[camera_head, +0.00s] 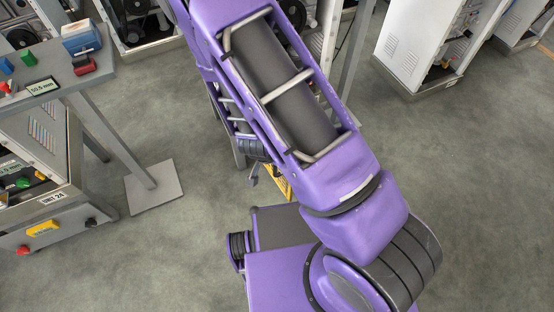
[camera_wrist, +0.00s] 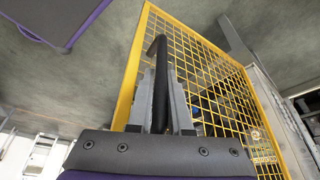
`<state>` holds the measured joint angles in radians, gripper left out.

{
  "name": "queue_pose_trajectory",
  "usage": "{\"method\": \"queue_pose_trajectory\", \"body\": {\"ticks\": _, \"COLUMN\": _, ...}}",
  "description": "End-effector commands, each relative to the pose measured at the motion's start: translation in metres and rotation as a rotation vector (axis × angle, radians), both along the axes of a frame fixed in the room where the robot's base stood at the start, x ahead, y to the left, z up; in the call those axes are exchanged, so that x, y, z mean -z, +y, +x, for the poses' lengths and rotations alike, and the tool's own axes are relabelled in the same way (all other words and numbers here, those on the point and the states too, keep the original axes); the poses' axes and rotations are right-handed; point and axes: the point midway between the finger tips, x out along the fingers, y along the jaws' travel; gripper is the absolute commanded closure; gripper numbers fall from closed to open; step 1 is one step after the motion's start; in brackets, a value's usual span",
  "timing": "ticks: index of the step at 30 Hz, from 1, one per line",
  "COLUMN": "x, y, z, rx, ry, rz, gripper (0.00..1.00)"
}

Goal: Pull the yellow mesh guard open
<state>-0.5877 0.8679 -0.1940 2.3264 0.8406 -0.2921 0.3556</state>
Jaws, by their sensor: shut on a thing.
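The yellow mesh guard (camera_wrist: 205,62) fills the middle and right of the wrist view. It has a yellow frame and a wire grid. A dark upright handle (camera_wrist: 160,85) stands at its left frame edge. My gripper (camera_wrist: 163,95) is shut on this handle, with one grey finger on each side of it. In the head view a small piece of the guard (camera_head: 277,183) shows beside my purple arm. My arm hides most of the guard and the gripper there.
In the head view a grey table (camera_head: 95,78) with small coloured objects stands at the left, its post on a square foot plate (camera_head: 154,187). A machine cabinet (camera_head: 40,200) stands below it. White cabinets (camera_head: 412,45) stand at the upper right. The floor at right is clear.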

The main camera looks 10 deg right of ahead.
Motion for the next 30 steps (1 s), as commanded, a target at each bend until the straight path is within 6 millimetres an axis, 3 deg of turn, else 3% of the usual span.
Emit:
{"method": "queue_pose_trajectory", "body": {"ticks": 12, "x": 0.002, "y": -0.001, "z": -0.006, "rx": 0.001, "ry": 0.014, "rz": -0.002, "gripper": 1.00}}
{"method": "queue_pose_trajectory", "body": {"ticks": 13, "x": 0.002, "y": -0.001, "z": -0.006, "rx": 0.001, "ry": 0.014, "rz": -0.001, "gripper": 0.79}}
{"method": "queue_pose_trajectory", "body": {"ticks": 18, "x": 0.001, "y": -0.001, "z": -0.004, "rx": 0.000, "ry": 0.010, "rz": -0.001, "gripper": 0.53}}
{"method": "queue_pose_trajectory", "body": {"ticks": 26, "x": 0.000, "y": 0.000, "z": -0.002, "rx": 0.000, "ry": 0.006, "rz": -0.001, "gripper": 0.53}}
{"method": "queue_pose_trajectory", "body": {"ticks": 30, "x": -0.010, "y": 0.002, "z": -0.004, "rx": -0.002, "ry": 0.003, "rz": -0.001, "gripper": 0.53}}
